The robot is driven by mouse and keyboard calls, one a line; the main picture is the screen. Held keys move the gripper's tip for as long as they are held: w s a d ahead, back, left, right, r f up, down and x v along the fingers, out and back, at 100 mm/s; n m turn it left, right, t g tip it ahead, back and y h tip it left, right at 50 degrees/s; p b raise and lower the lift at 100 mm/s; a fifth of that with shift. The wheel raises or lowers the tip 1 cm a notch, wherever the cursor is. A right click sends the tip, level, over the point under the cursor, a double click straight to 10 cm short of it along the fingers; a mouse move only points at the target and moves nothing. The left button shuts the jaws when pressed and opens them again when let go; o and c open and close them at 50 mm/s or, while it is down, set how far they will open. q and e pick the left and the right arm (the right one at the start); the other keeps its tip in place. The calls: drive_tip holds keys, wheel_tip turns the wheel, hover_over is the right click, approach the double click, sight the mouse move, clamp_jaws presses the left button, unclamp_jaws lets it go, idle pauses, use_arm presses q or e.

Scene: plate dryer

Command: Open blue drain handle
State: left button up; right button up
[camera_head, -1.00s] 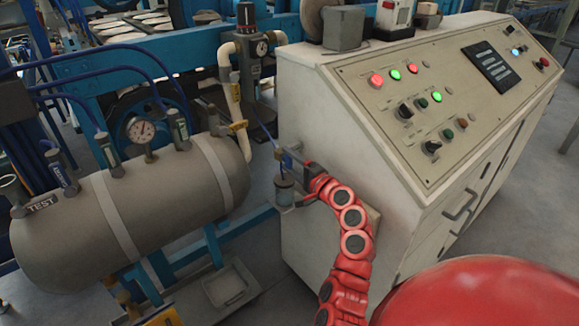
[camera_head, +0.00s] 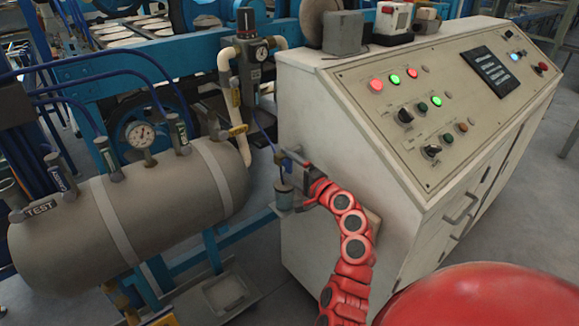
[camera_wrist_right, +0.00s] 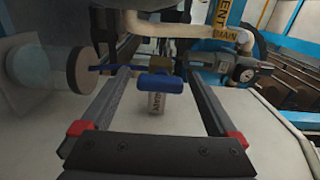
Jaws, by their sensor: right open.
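The blue drain handle (camera_wrist_right: 160,83) shows in the right wrist view, above a small pale labelled cylinder. In the head view a small blue part (camera_head: 280,158) shows at the side of the cream cabinet, partly hidden by my gripper. My right gripper (camera_wrist_right: 160,76) is open, one finger on each side of the handle, with gaps visible on both sides. In the head view this gripper (camera_head: 296,182) is at the end of the red arm, close to the cabinet side. My left gripper is not in view.
A clear bowl (camera_head: 284,192) hangs beside the gripper; a clear cylinder (camera_wrist_right: 55,68) is left of the fingers in the wrist view. The cream control cabinet (camera_head: 330,205) stands right. A grey tank (camera_head: 165,195) with a gauge is left.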

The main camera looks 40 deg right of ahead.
drive_tip(key=s+d, duration=0.1)
drive_tip(key=s, duration=1.6)
drive_tip(key=shift+s+d, duration=0.2)
drive_tip(key=shift+f, duration=0.1)
